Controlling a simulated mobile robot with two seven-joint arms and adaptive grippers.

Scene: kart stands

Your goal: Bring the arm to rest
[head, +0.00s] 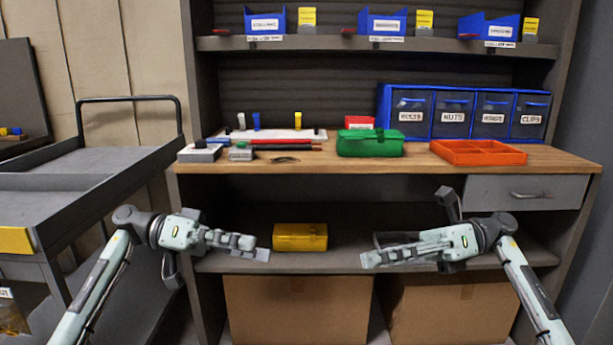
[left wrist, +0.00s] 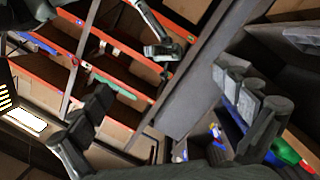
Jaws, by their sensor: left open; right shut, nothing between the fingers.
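My left gripper (head: 262,248) is in the head view, in front of the workbench's lower shelf. It is open and empty, with its fingers pointing right. The left wrist view shows its fingers spread apart, with nothing between them. My right gripper (head: 370,260) is across from it in the head view, with its fingers pointing left. It is shut and holds nothing. Both arms come in from the lower corners and are apart from each other. Neither gripper appears to touch anything.
The wooden workbench (head: 300,168) carries a green box (head: 370,143), an orange tray (head: 478,153) and blue labelled drawers (head: 462,113). A yellow box (head: 300,237) sits on the lower shelf, with cardboard boxes (head: 297,310) below. A grey cart (head: 85,180) stands at the left.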

